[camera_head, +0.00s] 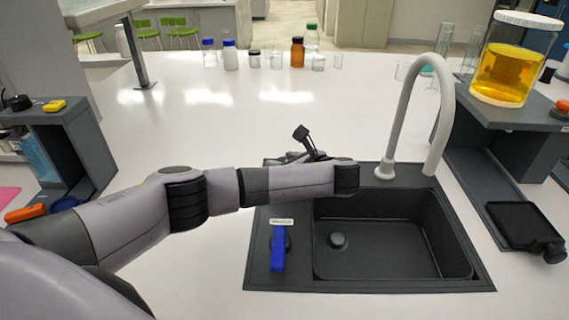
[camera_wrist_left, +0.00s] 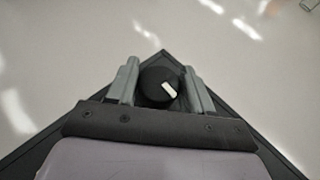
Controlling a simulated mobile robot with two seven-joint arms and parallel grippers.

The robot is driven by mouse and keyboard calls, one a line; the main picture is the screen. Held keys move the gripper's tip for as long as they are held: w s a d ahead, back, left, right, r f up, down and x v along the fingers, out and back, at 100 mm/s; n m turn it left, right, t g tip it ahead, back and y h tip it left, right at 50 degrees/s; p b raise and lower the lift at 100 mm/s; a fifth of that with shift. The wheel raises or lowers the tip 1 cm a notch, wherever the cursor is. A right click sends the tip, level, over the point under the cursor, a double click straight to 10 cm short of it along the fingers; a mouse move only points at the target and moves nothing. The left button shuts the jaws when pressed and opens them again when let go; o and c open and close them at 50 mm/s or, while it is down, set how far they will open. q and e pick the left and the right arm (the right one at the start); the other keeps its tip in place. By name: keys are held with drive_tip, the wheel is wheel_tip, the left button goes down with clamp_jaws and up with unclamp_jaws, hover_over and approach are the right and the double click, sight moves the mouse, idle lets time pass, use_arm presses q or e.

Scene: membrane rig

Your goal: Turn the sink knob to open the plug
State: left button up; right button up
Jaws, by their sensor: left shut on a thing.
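The black sink knob (camera_wrist_left: 156,84) with a white mark shows in the left wrist view, at the corner of the dark sink surround. My left gripper (camera_wrist_left: 162,70) has a grey finger on each side of it and is shut on it. In the head view, my left gripper (camera_head: 291,158) is at the back left corner of the sink (camera_head: 470,284), partly hidden by my arm, and the knob is hidden there. My right gripper is not in view.
A blue lever (camera_head: 279,248) with a label stands left of the basin. A white curved faucet (camera_head: 398,110) rises behind it. A shelf with a jar of yellow liquid (camera_head: 503,72) is at right. Bottles (camera_head: 229,55) stand far back. The counter between is clear.

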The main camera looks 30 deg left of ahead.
use_arm(q)
drive_tip(key=n+g+b, duration=0.1)
drive_tip(key=n+g+y+b, duration=0.1)
drive_tip(key=g+b, duration=0.1)
drive_tip(key=shift+f+n, duration=0.2)
drive_tip(key=shift+n, duration=0.1)
drive_tip(key=shift+a+r+n+g+b, duration=0.1)
drive_tip(key=shift+r+n+g+b, duration=0.1)
drive_tip(key=shift+n+g+b, duration=1.85)
drive_tip(key=shift+m+t+b, duration=0.45)
drive_tip(key=shift+m+b, duration=0.1)
drive_tip(key=shift+m, duration=0.1)
drive_tip(key=o, duration=1)
drive_tip(key=shift+r, duration=0.1)
